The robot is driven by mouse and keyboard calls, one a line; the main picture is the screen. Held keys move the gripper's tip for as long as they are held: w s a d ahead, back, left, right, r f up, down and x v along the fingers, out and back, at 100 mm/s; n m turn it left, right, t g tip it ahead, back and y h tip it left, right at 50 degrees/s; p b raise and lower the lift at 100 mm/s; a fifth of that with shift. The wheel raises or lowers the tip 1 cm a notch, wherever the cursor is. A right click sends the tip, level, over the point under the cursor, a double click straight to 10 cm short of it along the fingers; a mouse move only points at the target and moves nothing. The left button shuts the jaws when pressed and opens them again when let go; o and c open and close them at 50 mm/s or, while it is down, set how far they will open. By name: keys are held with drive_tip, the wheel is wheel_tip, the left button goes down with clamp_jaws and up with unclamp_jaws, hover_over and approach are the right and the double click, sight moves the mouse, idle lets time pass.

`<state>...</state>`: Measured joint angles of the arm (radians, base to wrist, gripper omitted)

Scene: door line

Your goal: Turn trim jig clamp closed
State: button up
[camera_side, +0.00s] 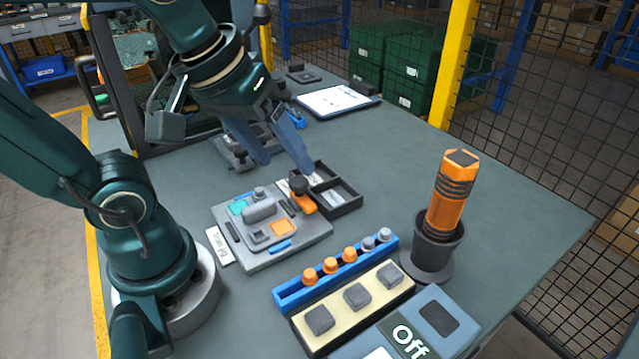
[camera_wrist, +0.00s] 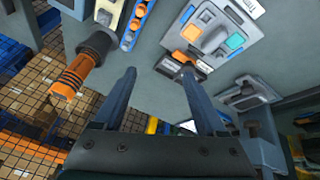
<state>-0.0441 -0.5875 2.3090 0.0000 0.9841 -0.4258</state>
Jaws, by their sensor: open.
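The trim jig (camera_side: 262,240) is a light grey plate with a grey handle block and teal, orange and blue parts. It lies flat on the bench and shows at the top of the wrist view (camera_wrist: 213,32). Its clamp (camera_side: 303,200) has an orange lever and a black knob, at the jig's right edge beside a black tray; in the wrist view the clamp (camera_wrist: 186,58) is partly covered by a finger. My gripper (camera_side: 288,163) is open and empty, its two blue-grey fingers pointing down above and behind the clamp. The wrist view shows the gripper (camera_wrist: 160,72) with fingers wide apart.
A black divided tray (camera_side: 345,201) stands right of the clamp. An orange tool stands in a black holder (camera_side: 432,262).

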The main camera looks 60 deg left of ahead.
drive_tip(key=w+a+f+n+g, duration=0.1)
drive_tip(key=w+a+n+g, duration=0.25)
drive_tip(key=w+n, duration=0.3)
drive_tip(key=n+g, duration=0.2)
drive_tip(key=n, duration=0.1)
hover_over(299, 181)
drive_tip(key=shift+t, duration=0.25)
wheel_tip(299, 181, down, 5)
drive_tip(key=shift+f, duration=2.8)
clamp_jaws()
